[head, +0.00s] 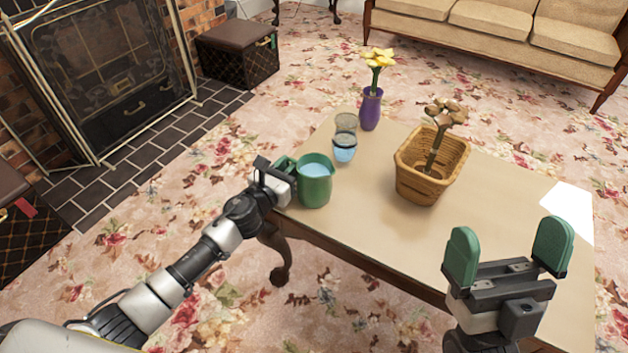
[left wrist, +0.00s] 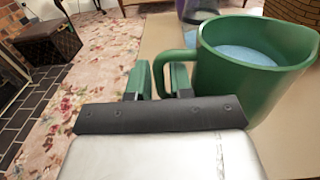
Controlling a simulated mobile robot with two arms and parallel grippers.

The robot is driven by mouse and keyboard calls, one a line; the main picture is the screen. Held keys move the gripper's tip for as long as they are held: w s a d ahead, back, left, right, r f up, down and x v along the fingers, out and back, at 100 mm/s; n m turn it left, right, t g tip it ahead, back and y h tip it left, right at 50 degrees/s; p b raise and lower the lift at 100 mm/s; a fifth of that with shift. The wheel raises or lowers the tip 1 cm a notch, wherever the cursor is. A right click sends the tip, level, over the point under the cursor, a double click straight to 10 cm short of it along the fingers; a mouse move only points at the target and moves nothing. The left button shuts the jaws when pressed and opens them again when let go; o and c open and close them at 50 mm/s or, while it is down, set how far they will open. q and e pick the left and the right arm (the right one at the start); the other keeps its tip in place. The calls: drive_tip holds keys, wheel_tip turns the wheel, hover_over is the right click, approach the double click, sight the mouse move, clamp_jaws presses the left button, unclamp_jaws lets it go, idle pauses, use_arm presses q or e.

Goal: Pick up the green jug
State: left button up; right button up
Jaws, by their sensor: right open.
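The green jug (head: 314,182) stands upright at the near left corner of the coffee table, with light blue liquid inside. In the left wrist view the jug (left wrist: 245,85) fills the upper right, its handle (left wrist: 163,62) pointing left. My left gripper (head: 277,176) is at the handle side of the jug. In the left wrist view its green fingers (left wrist: 160,80) are close together with the handle between them; the lower handle is partly hidden. My right gripper (head: 508,252) is open and empty over the near right part of the table.
The coffee table (head: 490,190) also holds a glass with blue liquid (head: 344,150), another clear glass (head: 346,122), a purple vase with yellow flowers (head: 370,108), a wicker basket with a plant (head: 428,170) and a white sheet (head: 568,212). A fireplace (head: 110,70) is at the left.

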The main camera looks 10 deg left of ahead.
use_arm(q)
clamp_jaws()
drive_tip(key=shift+r, duration=0.1)
